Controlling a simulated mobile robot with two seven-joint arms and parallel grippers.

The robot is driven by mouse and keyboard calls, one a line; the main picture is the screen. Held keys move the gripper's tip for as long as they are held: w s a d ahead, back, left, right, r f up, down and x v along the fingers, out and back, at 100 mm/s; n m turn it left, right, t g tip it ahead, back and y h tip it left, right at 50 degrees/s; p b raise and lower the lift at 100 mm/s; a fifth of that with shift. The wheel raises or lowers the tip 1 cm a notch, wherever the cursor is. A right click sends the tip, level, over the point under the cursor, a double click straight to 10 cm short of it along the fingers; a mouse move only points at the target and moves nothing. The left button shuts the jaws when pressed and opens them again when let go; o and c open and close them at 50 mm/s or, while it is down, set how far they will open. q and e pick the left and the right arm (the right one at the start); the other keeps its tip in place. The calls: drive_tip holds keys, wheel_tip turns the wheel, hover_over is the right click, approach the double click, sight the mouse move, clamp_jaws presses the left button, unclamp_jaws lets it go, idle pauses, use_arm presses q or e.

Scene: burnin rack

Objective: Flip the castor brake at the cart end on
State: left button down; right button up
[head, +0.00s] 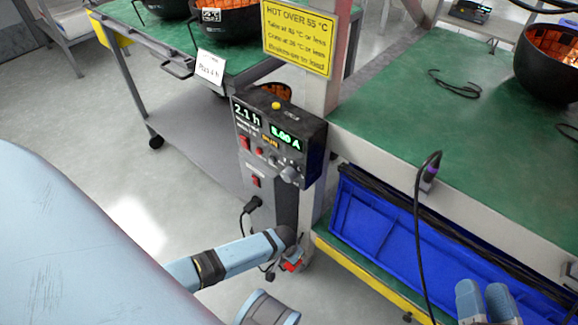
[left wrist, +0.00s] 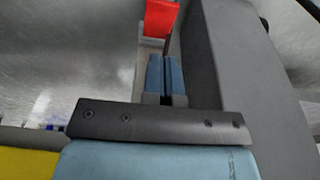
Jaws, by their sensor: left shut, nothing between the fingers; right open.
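A red part, which looks like the brake lever (head: 292,266), shows low beside the foot of the rack post in the head view. It also shows as a red tab (left wrist: 160,16) at the top of the left wrist view. My left gripper (left wrist: 166,60) is shut and empty, its blue fingers pointing at the red tab. The fingertips appear just short of it or touching; I cannot tell which. In the head view my left wrist covers most of that gripper. The castor wheel under the red part is not clear. My right gripper (head: 486,296) is open and empty at lower right.
A grey power unit (head: 278,145) with lit displays hangs on the post above the lever, with cables below. A blue bin (head: 365,222) lies on the rack's lower shelf. A green-topped cart (head: 130,28) stands behind. A grey upright (left wrist: 235,70) is close beside the left fingers.

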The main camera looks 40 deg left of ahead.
sight(290, 265)
use_arm(q)
wheel_tip(290, 265, down, 5)
drive_tip(key=shift+f+b, duration=0.1)
drive_tip(key=shift+b, duration=1.1)
drive_tip(key=shift+s+f+b, duration=0.25)
drive_tip(key=shift+f+b, duration=0.1)
drive_tip(key=shift+f, duration=0.25)
use_arm(e)
drive_tip(key=shift+w+d+f+n+g, duration=0.1)
drive_tip(key=shift+w+f+n+g, duration=0.15)
drive_tip(key=shift+f, duration=0.7)
drive_tip(key=shift+w+f+n+g, duration=0.1)
drive_tip(key=shift+f+n+g, duration=0.2)
drive_tip(key=shift+f, duration=0.65)
drive_tip(key=shift+d, duration=0.1)
